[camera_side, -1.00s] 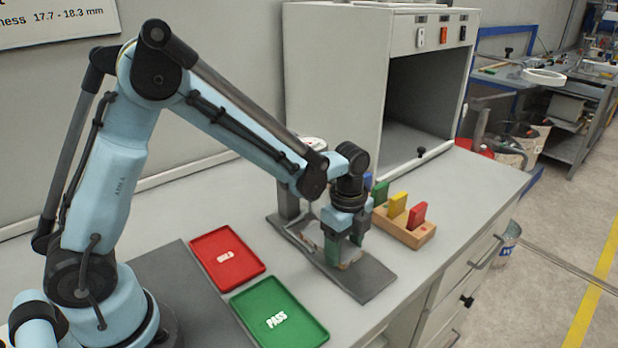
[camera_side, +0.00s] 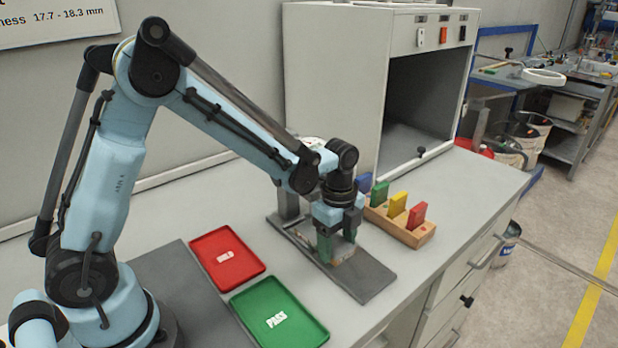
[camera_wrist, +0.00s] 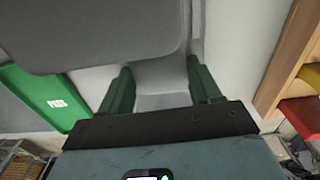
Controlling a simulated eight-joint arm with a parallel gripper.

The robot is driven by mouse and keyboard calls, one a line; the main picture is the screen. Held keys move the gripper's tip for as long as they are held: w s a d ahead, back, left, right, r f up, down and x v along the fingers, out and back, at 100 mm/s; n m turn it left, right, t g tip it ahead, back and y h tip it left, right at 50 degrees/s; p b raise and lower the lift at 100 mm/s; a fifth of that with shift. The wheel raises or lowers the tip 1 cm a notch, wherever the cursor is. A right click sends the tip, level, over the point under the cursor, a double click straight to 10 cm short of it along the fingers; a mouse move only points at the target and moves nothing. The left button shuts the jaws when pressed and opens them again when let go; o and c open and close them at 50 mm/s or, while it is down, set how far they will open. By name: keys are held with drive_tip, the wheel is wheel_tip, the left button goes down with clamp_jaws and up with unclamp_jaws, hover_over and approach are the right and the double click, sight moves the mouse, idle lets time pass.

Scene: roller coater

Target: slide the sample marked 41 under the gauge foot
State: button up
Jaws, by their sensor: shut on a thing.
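The gauge stand's dark grey base plate (camera_side: 368,278) lies on the bench, with its column (camera_side: 288,205) at the rear left end. My gripper (camera_side: 337,246) is low over the plate, pointing down, and shut on a small flat sample (camera_side: 343,258). No number is readable on the sample. In the wrist view my gripper (camera_wrist: 160,92) shows two green fingers, one at each side of a pale grey surface. A large grey shape fills the upper left of that view. The gauge foot is hidden, and I cannot tell whether the sample is under it.
A red tray (camera_side: 228,258) and a green PASS tray (camera_side: 278,315) lie left of the plate. A wooden rack (camera_side: 403,228) with coloured pieces stands close at its right. A grey open-fronted cabinet (camera_side: 340,85) stands behind. The bench's front edge is right of the rack.

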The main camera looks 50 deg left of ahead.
drive_tip(key=a, duration=0.3)
drive_tip(key=shift+w+a, duration=0.25)
drive_tip(key=shift+w, duration=0.1)
drive_tip(key=o, duration=1.2)
drive_tip(key=shift+s, duration=0.15)
drive_tip(key=shift+c, duration=0.2)
drive_tip(key=d, duration=1.2)
drive_tip(key=shift+d+r, duration=0.1)
drive_tip(key=shift+r, duration=0.3)
wheel_tip(320, 180, up, 12)
drive_tip(key=s+a+n+t, duration=0.7)
drive_tip(key=s+a+n, duration=0.55)
drive_tip(key=n, duration=0.55)
drive_tip(key=w+a+r+g+y, duration=0.2)
drive_tip(key=w+a+r, duration=0.3)
drive_tip(key=r, duration=0.3)
drive_tip(key=w+a+r+g+y, duration=0.2)
drive_tip(key=w+a+r, duration=0.2)
drive_tip(key=w+r, duration=0.2)
drive_tip(key=shift+a+r, duration=0.35)
drive_tip(key=shift+r, duration=0.55)
